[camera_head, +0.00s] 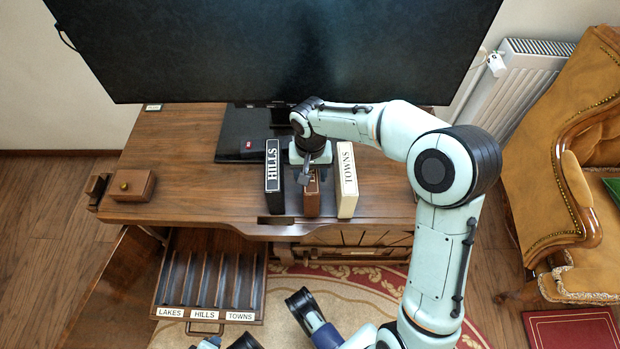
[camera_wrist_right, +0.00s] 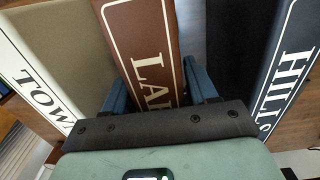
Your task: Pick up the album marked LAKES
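The LAKES album (camera_head: 312,200) is a brown, narrow upright book standing on the desk. It stands between the dark HILLS album (camera_head: 272,180) and the cream TOWNS album (camera_head: 347,180). My right gripper (camera_head: 311,177) reaches down over it from behind. In the right wrist view the LAKES album (camera_wrist_right: 145,45) lies between the blue fingers of this gripper (camera_wrist_right: 160,90), one on each side, with a slim gap at the right finger. The palm hides the end of its lettering. HILLS (camera_wrist_right: 285,80) and TOWNS (camera_wrist_right: 40,95) flank it there. My left gripper cannot be made out.
A large black screen (camera_head: 280,45) stands behind the albums. Below the desk (camera_head: 190,195), an open drawer (camera_head: 262,300) has slots labelled LAKES, HILLS and TOWNS. A small wooden box (camera_head: 132,185) sits at the desk's left. An armchair (camera_head: 560,180) stands to the right.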

